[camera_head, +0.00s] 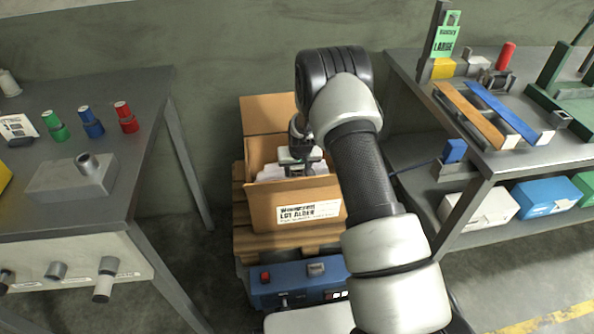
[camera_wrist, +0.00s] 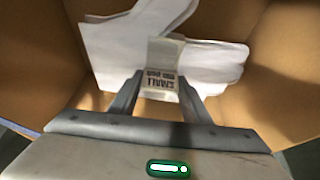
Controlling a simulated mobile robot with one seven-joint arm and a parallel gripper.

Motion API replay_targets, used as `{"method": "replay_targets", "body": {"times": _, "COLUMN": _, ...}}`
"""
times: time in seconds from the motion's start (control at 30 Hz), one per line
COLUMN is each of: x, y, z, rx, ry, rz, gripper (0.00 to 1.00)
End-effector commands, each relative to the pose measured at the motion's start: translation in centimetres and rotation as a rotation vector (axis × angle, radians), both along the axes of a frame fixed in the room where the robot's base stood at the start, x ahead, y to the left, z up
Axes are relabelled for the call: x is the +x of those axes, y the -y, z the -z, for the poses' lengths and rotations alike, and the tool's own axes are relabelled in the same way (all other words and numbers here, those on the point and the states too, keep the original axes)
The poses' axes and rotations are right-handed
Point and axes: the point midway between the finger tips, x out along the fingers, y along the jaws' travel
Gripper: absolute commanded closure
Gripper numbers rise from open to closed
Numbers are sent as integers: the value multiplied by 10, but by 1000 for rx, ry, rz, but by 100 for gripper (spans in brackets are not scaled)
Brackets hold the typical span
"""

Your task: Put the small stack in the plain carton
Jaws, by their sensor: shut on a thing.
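An open brown carton (camera_head: 262,207) with a white printed label on its front stands on a wooden pallet, its back flap up. My gripper (camera_head: 298,163) reaches down into its opening. In the wrist view, my gripper (camera_wrist: 162,88) is shut on a pale band or tag with upside-down print that seems to read SMALL. The band belongs to the small stack (camera_wrist: 118,48), white, flat and glove-shaped, which lies beyond the fingertips between the carton's walls (camera_wrist: 275,70). I cannot tell whether the stack touches the carton floor. My arm hides the carton's right side in the head view.
A grey table (camera_head: 120,90) at left holds red, blue and green spools and a grey block (camera_head: 70,180). A shelf bench (camera_head: 470,165) at right holds a green LARGE tag (camera_head: 446,38), orange and blue strips, and bins below. The pallet (camera_head: 245,243) sits above a blue unit (camera_head: 285,285).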

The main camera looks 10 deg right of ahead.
Motion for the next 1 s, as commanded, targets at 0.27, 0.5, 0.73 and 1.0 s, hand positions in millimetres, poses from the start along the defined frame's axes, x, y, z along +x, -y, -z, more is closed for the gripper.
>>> {"method": "replay_targets", "body": {"times": 0.27, "x": 0, "y": 0, "z": 10, "rx": 0, "ry": 0, "rz": 0, "gripper": 80}}
{"method": "replay_targets", "body": {"times": 0.5, "x": 0, "y": 0, "z": 12, "rx": 0, "ry": 0, "rz": 1, "gripper": 53}}
{"method": "replay_targets", "body": {"times": 0.73, "x": 0, "y": 0, "z": 12, "rx": 0, "ry": 0, "rz": 0, "gripper": 38}}
{"method": "replay_targets", "body": {"times": 1.0, "x": 0, "y": 0, "z": 2, "rx": 0, "ry": 0, "rz": 0, "gripper": 38}}
